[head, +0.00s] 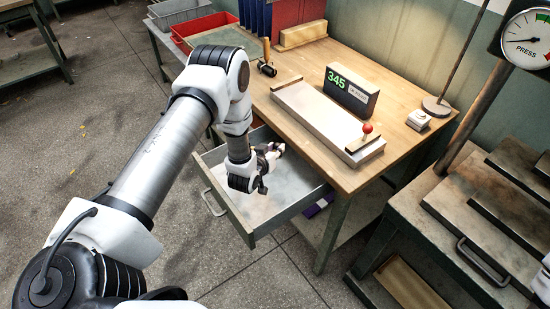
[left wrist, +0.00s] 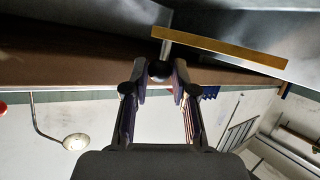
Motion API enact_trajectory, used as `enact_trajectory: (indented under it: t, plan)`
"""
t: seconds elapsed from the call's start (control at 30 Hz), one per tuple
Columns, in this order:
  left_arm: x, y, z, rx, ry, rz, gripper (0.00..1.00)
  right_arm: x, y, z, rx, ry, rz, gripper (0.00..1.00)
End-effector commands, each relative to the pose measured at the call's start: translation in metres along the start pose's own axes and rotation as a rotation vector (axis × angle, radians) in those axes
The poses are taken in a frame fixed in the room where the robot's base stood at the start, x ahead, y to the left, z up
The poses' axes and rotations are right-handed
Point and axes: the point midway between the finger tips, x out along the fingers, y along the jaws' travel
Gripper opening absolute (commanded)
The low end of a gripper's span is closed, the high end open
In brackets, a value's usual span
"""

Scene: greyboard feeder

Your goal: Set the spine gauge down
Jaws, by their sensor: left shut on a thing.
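My left gripper (head: 273,150) is low over the open drawer (head: 290,206) at the front of the wooden bench, and its fingers are small in the head view. In the left wrist view, the two fingers of my left gripper (left wrist: 160,76) are closed on a dark round knob. The knob sits on a short grey stem that joins a flat brass-coloured bar, which I take as the spine gauge (left wrist: 225,51). The bar extends to the right, past the fingertips. I cannot make out the gauge in the head view, or whether it touches anything. My right gripper is out of view.
On the bench (head: 395,139) are a pale board (head: 318,118) with a red-knobbed end bar, a display (head: 351,91) reading 345, and a lamp base (head: 437,106). A red bin (head: 205,30) stands behind left. A press (head: 480,215) stands right. The visible drawer floor looks clear.

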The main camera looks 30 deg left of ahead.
Motion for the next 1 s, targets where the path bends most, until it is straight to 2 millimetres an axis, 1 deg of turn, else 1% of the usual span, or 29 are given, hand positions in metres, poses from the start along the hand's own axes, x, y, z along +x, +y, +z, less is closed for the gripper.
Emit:
enact_trajectory:
  t: [0.2, 0.27, 0.5, 0.9, 1.0]
  plan:
    - [0.013, -0.006, 0.032, 0.002, 0.001, 0.001, 0.0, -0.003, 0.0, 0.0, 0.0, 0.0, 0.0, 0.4]
    - [0.016, -0.007, 0.039, 0.001, 0.001, 0.001, 0.0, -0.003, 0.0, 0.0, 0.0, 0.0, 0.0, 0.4]
    - [0.017, -0.008, 0.04, 0.0, 0.003, 0.001, 0.0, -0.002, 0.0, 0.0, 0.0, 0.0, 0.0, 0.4]
    - [0.022, -0.01, 0.052, 0.0, 0.002, 0.001, 0.0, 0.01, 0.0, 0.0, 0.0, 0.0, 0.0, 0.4]
    - [0.021, -0.01, 0.052, 0.0, 0.001, 0.0, 0.0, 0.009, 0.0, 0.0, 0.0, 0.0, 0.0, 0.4]
